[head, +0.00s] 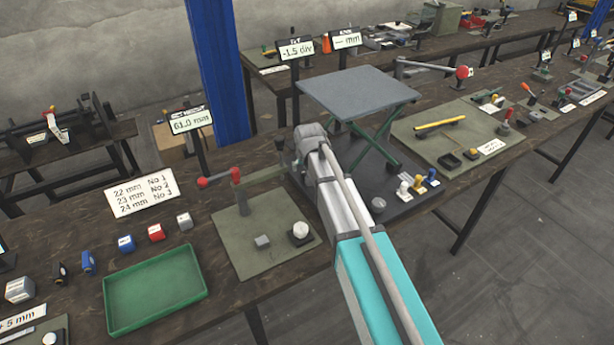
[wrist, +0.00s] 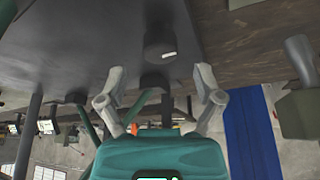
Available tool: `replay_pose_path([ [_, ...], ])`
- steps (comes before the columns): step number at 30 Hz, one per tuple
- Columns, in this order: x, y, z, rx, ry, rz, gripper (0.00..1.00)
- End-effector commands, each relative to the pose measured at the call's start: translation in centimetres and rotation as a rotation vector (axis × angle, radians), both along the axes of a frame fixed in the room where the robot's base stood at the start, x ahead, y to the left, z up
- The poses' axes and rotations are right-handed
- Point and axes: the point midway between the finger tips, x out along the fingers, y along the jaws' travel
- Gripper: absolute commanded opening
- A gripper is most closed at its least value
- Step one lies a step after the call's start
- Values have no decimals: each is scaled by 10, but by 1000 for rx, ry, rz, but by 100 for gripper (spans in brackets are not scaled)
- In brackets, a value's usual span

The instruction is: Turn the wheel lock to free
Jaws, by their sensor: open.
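A dark round knob (wrist: 160,48) with a white mark on its side shows between and beyond my fingers in the wrist view; it looks like the wheel lock, but no label confirms it. My gripper (wrist: 160,92) is open and empty, with a finger on either side of the knob's line and no visible contact. In the head view my arm hides my fingers and this knob. The lift table (head: 360,92) has a grey top on green crossed legs over a dark base (head: 408,207). Its tilt display (head: 295,49) reads -1.5 div.
A height display (head: 192,121) reads 61.0 mm. A small press with a red-ended lever (head: 204,182) stands left of my arm, near a green tray (head: 153,287). White and yellow pegs (head: 404,186) stand on the base's right. A blue post (head: 217,70) rises behind.

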Motion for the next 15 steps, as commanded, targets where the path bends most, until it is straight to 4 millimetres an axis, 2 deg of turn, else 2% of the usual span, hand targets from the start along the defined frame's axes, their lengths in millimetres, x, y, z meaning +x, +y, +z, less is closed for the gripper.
replay_pose_path([
  [1, 2, 1, -8, 0, 0, 0, 85],
  [6, 7, 2, -19, 0, 0, 0, 85],
  [15, 11, 3, -29, 0, 0, 1, 85],
])
